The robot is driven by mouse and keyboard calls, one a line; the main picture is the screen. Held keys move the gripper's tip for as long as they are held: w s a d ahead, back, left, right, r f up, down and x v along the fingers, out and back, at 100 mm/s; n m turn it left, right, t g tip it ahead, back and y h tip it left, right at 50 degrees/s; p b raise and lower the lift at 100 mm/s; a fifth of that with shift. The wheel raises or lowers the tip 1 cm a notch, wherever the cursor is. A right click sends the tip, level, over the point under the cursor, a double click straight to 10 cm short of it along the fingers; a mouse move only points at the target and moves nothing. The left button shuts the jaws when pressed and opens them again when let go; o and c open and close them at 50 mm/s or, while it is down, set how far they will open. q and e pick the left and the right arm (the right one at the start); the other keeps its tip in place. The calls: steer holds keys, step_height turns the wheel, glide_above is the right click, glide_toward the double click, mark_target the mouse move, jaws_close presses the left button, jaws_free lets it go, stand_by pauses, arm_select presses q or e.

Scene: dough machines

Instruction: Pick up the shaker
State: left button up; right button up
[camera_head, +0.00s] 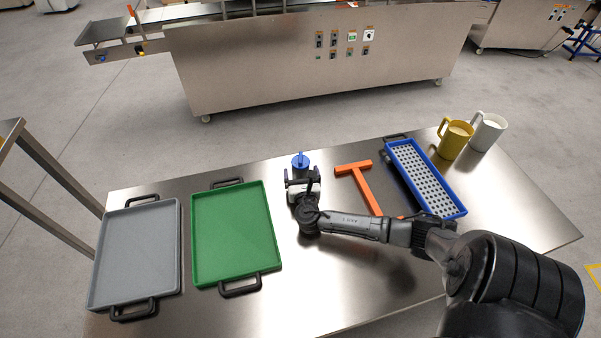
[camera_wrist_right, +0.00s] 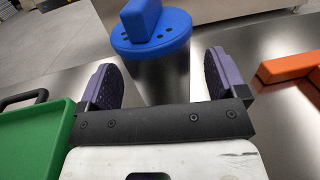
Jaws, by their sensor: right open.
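The shaker (camera_head: 300,160) stands upright on the steel table and has a blue lid with a raised grip. In the right wrist view the shaker (camera_wrist_right: 153,42) shows its blue perforated lid above a dark, shiny metal body. My right gripper (camera_head: 301,178) is at the shaker, on its near side. In the right wrist view its two purple-padded fingers (camera_wrist_right: 163,82) are apart, with the shaker's body beyond and between them. I cannot tell whether either finger touches it. The shaker's lower body is partly hidden by the gripper. My left gripper is not in view.
A green tray (camera_head: 196,240) and a grey tray (camera_head: 176,250) lie left of the shaker. An orange T-shaped tool (camera_head: 364,188) lies close on its right, then a blue perforated tray (camera_head: 461,214). A yellow mug (camera_head: 453,143) and white mug (camera_head: 486,134) stand at the far right.

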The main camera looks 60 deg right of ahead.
steer(key=shift+x, duration=0.85)
steer(key=shift+d, duration=0.1)
steer(key=shift+c, duration=0.4)
steer(key=c, duration=1.1)
